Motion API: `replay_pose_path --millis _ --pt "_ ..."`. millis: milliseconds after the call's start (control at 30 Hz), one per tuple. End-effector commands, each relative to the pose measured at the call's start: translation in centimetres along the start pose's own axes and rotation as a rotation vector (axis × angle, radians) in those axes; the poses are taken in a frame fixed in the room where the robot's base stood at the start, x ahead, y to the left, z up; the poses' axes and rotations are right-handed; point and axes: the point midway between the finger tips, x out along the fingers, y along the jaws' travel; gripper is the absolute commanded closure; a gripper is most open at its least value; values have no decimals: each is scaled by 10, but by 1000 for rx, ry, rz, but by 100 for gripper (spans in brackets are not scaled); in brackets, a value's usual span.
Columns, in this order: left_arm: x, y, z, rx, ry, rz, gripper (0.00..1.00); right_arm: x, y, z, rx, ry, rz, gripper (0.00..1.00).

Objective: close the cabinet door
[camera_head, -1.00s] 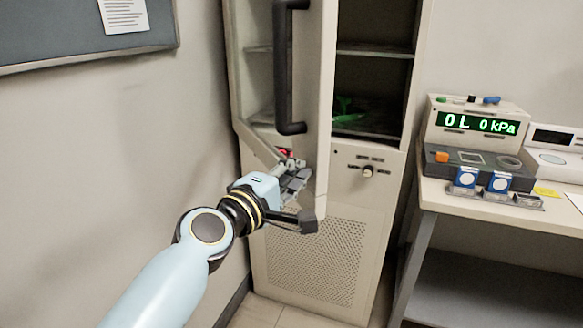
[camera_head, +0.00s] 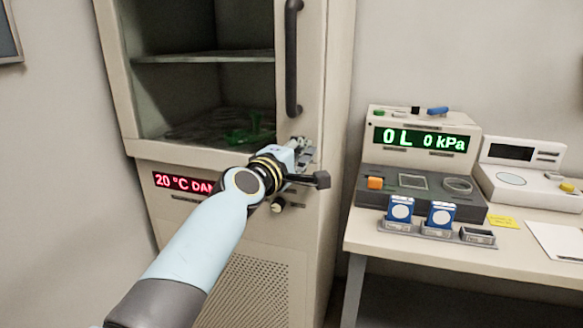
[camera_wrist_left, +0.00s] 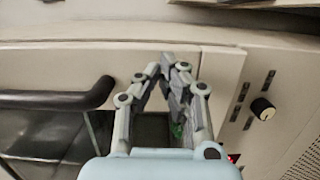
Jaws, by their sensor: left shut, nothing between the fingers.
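The cabinet door (camera_head: 312,75) is a pale frame around a see-through pane. It has a dark vertical handle (camera_head: 292,60) on its right stile. The door lies about flush with the cabinet (camera_head: 322,235); I cannot tell whether a small gap is left. My left gripper (camera_head: 304,152) is shut and empty at the lower right of the door, below the handle. In the left wrist view the shut fingers (camera_wrist_left: 176,72) are close in front of the door stile, with the handle (camera_wrist_left: 75,98) to their left. Contact is unclear. My right gripper is not in view.
A knob (camera_head: 278,205) and a red display (camera_head: 183,182) are on the cabinet front under the door, partly behind my arm. A table (camera_head: 400,248) at the right carries a pressure meter (camera_head: 420,135) and several small devices. Shelves and a green object (camera_head: 250,130) show inside the cabinet.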

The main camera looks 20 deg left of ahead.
Motion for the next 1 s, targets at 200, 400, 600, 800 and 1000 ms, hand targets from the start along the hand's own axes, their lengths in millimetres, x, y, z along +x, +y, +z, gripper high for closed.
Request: replay_pose_path --millis 200,400,600,800,1000 --pt "29 -1 -4 0 0 0 100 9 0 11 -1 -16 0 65" --pt "38 2 -6 0 1 3 100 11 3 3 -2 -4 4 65" --pt "39 4 -6 2 2 7 100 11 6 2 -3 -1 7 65" --pt "39 6 -7 2 4 11 100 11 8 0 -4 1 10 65" --pt "22 5 -7 3 4 10 100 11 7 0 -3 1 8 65"
